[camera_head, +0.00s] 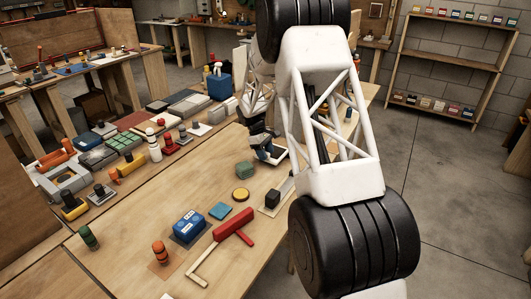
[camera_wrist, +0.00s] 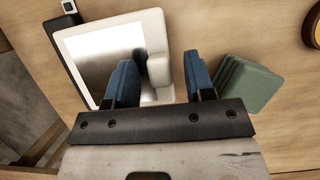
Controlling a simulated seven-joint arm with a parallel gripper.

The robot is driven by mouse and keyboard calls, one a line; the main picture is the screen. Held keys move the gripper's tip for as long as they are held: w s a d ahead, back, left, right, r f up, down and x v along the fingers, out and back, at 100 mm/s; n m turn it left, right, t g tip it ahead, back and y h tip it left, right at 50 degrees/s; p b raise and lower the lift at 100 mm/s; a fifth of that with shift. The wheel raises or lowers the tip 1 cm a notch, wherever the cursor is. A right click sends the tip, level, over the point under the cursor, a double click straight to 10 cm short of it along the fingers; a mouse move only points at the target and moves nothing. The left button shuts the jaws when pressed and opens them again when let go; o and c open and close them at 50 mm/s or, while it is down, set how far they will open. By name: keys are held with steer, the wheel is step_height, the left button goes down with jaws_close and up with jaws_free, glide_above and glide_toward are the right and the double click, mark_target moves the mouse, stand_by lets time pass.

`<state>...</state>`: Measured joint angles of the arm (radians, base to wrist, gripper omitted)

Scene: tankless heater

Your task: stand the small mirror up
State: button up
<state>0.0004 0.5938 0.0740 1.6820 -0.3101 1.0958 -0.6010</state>
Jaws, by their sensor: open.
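The small mirror (camera_wrist: 95,45) has a cream frame and a shiny face that faces up towards the wrist camera. It appears to lie tilted back or flat; its exact angle is hard to tell. A dark piece shows along its left side. A cream raised block (camera_wrist: 159,69) is on its right edge. My gripper (camera_wrist: 161,75) is open, with two blue fingers. The left finger is over the mirror's face and the right finger is beyond its right edge, with the block between them. In the head view the mirror (camera_head: 271,153) is partly hidden by my gripper.
Green stacked pads (camera_wrist: 246,84) lie close to the right finger. A yellow disc (camera_head: 240,194), a blue tile (camera_head: 220,210), a blue box (camera_head: 188,226) and a red T-shaped piece (camera_head: 233,228) lie nearer the front. A dark block (camera_head: 272,199) stands at the table's right side.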

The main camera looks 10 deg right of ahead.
jaws_close()
steer(key=shift+r, duration=0.1)
stand_by(0.3)
steer(key=shift+w+d+r+n+g+y, duration=0.1)
steer(key=shift+w+d+r+g+y, duration=0.1)
steer(key=shift+r+g+y, duration=0.2)
steer(key=shift+w+d+r+n+g+y, duration=0.1)
steer(key=shift+w+d+r+g+y, duration=0.1)
steer(key=shift+r+g+y, duration=0.2)
steer(key=shift+w+d+r+n+g+y, duration=0.1)
steer(key=shift+w+d+r+g+y, duration=0.15)
steer(key=shift+r, duration=0.25)
steer(key=w+d+r+g+y, duration=0.1)
steer(key=w+d+r+n+g+y, duration=0.1)
steer(key=r+g, duration=0.1)
steer(key=shift+d+y, duration=0.1)
steer(key=shift+y, duration=0.25)
steer(key=shift+w+d+r+n+g+y, duration=0.3)
steer(key=shift+w+d+r+g+y, duration=0.35)
steer(key=shift+w+d+g+y, duration=0.4)
steer(key=shift+s+a, duration=0.1)
steer(key=shift+a, duration=0.05)
jaws_free()
steer(key=shift+r, duration=0.1)
